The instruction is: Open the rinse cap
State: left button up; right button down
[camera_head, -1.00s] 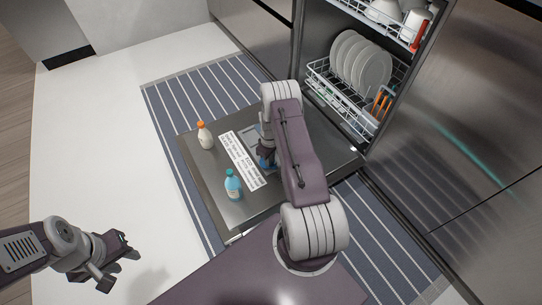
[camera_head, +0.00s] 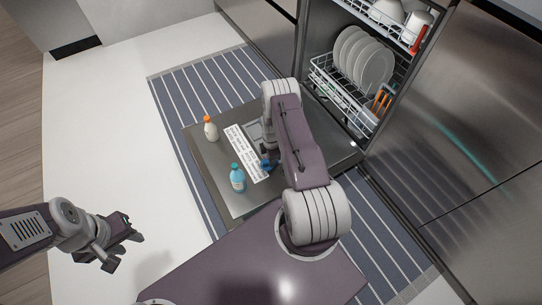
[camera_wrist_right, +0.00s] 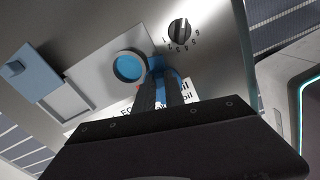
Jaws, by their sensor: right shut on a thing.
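The blue rinse cap (camera_wrist_right: 161,68) is beside a round ring-rimmed port with a blue middle (camera_wrist_right: 128,67) on the steel inner door. My right gripper (camera_wrist_right: 162,88) is shut on the blue cap, at the port's right edge in the wrist view. In the head view, a bit of blue (camera_head: 267,165) shows by my right gripper (camera_head: 268,157), and my arm hides most of the dispenser. My left gripper (camera_head: 132,229) is open and empty over the pale floor at the lower left.
A numbered dial (camera_wrist_right: 180,31) and a detergent compartment (camera_wrist_right: 66,98) flank the port. Racks with plates (camera_head: 362,60) stand behind.

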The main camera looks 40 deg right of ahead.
jog(key=shift+s+a+n+p, duration=0.1)
jog(key=shift+s+n+p, duration=0.2)
jog(key=shift+n, duration=0.6)
jog(key=shift+s+n+p, duration=0.2)
jog(key=shift+n+p, duration=0.05)
jog(key=shift+n, duration=0.65)
jog(key=c, duration=1.4)
grip_release()
notch_tip(320, 180, up, 9)
jog(key=p, duration=0.5)
